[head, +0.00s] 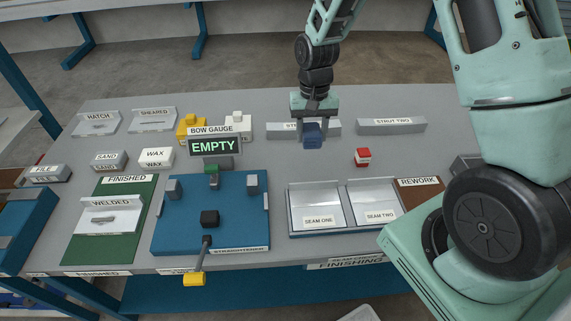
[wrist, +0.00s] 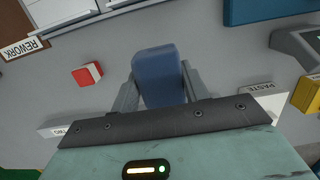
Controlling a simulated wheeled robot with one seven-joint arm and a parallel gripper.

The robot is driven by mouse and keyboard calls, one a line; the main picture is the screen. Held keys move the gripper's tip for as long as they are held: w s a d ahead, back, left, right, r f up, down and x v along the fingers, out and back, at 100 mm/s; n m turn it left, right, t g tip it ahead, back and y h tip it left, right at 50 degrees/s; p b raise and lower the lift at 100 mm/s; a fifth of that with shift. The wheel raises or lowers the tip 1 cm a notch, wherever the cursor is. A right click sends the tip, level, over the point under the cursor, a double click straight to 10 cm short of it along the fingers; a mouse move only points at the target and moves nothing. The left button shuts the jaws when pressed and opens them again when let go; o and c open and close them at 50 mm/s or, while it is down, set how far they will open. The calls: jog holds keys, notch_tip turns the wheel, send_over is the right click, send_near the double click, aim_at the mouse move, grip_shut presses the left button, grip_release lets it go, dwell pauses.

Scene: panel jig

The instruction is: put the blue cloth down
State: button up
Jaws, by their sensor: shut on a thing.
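The blue cloth (head: 312,135) is a small dark-blue block-like piece held in my gripper (head: 313,122). In the wrist view the cloth (wrist: 160,76) sits between the two grey fingers of my gripper (wrist: 160,88), which are shut on it. In the head view the cloth appears in front of the strut label at the back middle of the table. I cannot tell how far it is above the table. The strut behind it is partly hidden by my gripper and the cloth.
A red and white block (head: 362,157) stands to the right of the cloth. The seam trays (head: 289,212) are nearer the front, and the blue straightener (head: 232,228) is front left with an EMPTY display (head: 215,146). A second strut (head: 391,126) lies right. Grey table around the red block is bare.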

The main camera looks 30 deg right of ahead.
jog(key=p, duration=0.1)
send_over(308, 168)
jog(key=f, duration=0.5)
jog(key=shift+w+d+f, duration=0.1)
jog(key=shift+w+f, duration=0.15)
jog(key=shift+f, duration=0.05)
jog(key=shift+f+p, duration=0.35)
jog(key=shift+f, duration=1.8)
jog(key=shift+f, duration=0.2)
jog(key=o, duration=1)
jog(key=shift+c, duration=0.2)
jog(key=shift+r, duration=0.15)
